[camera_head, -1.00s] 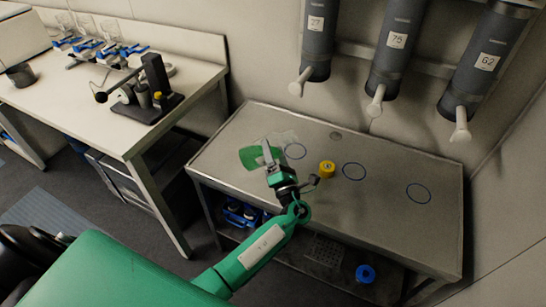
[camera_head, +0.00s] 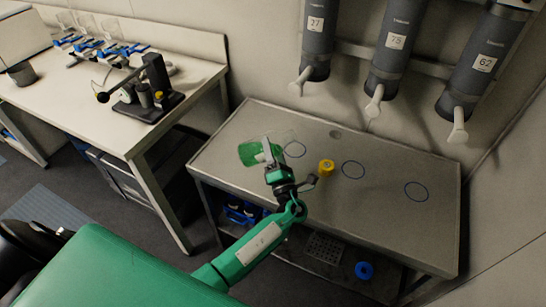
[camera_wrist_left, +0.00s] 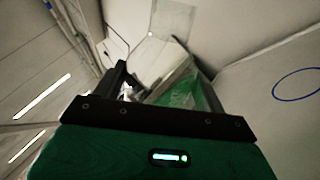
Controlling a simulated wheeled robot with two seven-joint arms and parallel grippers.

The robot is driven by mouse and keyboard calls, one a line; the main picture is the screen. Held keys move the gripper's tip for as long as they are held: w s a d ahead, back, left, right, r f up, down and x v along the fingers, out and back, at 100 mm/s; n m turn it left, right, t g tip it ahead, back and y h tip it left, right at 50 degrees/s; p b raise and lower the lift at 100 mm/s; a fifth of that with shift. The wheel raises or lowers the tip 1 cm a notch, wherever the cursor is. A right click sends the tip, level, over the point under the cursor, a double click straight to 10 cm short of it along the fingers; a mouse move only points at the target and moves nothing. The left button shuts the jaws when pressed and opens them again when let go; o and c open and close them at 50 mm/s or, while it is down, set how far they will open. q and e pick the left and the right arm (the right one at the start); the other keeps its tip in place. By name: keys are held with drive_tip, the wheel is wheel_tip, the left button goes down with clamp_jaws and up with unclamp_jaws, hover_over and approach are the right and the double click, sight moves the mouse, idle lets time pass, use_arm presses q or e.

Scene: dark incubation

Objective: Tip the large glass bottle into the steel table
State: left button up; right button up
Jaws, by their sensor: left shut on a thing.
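The large glass bottle (camera_head: 249,154) is clear with green liquid in it. It is tilted on its side above the left part of the steel table (camera_head: 390,230). It also shows in the left wrist view (camera_wrist_left: 187,96), partly hidden by the gripper. My left gripper (camera_head: 272,165) is shut on the bottle. The head view does not clearly show whether the bottle touches the table top, and no stream of liquid can be made out. My right gripper is not in view.
A yellow cap-like object (camera_head: 327,167) stands on the table right of my gripper, near several blue rings. Three grey cylinders with spouts (camera_head: 397,40) hang on the wall above. A white bench (camera_head: 190,75) with equipment is at the left. The table's right side is clear.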

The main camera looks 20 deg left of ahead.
sight(271, 142)
use_arm(q)
drive_tip(key=shift+a+r+m+t+p, duration=0.1)
drive_tip(key=shift+r+m+t+p, duration=0.35)
drive_tip(key=shift+m+p, duration=0.2)
drive_tip(key=shift+s+a+r+m+t+h+p, duration=0.1)
drive_tip(key=shift+r+m+t+h+p, duration=0.25)
drive_tip(key=shift+m+p, duration=0.35)
drive_tip(key=shift+r+m+t+h+p, duration=0.1)
drive_tip(key=shift+r+m+h+p, duration=0.15)
drive_tip(key=shift+m+h+p, duration=0.3)
drive_tip(key=shift+f+m, duration=0.1)
drive_tip(key=shift+m, duration=0.2)
drive_tip(key=shift+r+m+t+h+p, duration=0.35)
drive_tip(key=shift+m+p, duration=0.35)
drive_tip(key=shift+p, duration=0.15)
drive_tip(key=shift+r+m+t+h+p, duration=0.25)
drive_tip(key=shift+r+m+h+p, duration=0.1)
drive_tip(key=shift+m+p, duration=0.45)
